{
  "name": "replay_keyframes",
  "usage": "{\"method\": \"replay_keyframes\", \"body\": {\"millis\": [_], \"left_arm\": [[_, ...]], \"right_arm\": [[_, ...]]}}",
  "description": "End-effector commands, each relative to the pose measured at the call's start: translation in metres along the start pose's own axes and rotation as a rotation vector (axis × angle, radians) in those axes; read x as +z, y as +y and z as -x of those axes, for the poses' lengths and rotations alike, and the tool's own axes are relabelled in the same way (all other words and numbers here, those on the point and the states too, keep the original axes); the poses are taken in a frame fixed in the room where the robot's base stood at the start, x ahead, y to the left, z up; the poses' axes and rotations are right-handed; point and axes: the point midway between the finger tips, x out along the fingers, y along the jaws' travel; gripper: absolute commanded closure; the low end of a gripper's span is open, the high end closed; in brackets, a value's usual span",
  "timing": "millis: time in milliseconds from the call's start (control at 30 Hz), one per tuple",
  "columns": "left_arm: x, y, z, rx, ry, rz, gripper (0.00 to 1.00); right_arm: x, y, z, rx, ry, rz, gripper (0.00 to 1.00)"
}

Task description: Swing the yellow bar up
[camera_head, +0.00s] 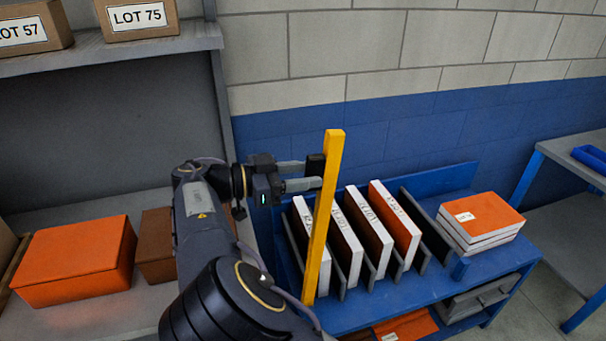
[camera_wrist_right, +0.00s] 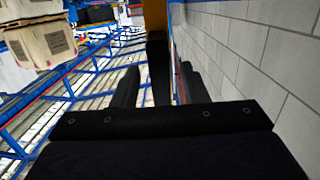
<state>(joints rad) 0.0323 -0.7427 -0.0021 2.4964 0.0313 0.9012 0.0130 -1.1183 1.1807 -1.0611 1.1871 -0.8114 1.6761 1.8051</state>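The yellow bar (camera_head: 323,215) stands nearly upright in the head view, its top leaning slightly right, in front of a rack of panels. My right gripper (camera_head: 313,175) reaches it from the left at its upper part. In the right wrist view the yellow bar (camera_wrist_right: 155,15) shows at the top centre, beyond the dark fingers (camera_wrist_right: 160,85). My left gripper is not in view.
A blue bench (camera_head: 385,305) holds upright panels (camera_head: 385,235) in slots and a flat stack (camera_head: 482,222). A grey shelf (camera_head: 110,45) with boxes is at left. A blue-and-grey block wall (camera_head: 400,120) is behind. A second table (camera_head: 580,165) stands at far right.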

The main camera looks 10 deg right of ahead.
Motion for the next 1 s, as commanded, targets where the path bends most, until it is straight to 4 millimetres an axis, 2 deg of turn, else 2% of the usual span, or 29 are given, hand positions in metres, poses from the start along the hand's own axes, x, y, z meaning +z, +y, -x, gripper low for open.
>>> {"method": "replay_keyframes", "body": {"millis": [133, 300, 500, 667, 1000], "left_arm": [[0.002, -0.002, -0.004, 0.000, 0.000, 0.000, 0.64], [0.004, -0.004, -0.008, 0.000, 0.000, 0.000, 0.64], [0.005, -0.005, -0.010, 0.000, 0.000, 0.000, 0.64], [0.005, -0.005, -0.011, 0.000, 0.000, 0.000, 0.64], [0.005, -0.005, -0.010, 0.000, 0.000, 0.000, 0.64]], "right_arm": [[0.002, -0.001, 0.015, -0.003, 0.001, -0.002, 0.60], [0.002, -0.001, 0.045, -0.004, 0.002, -0.001, 0.60], [0.001, -0.001, 0.071, -0.002, 0.001, -0.001, 0.60], [0.001, 0.000, 0.078, 0.000, 0.000, 0.001, 0.60], [0.001, 0.000, 0.078, 0.000, 0.000, 0.001, 0.60]]}}
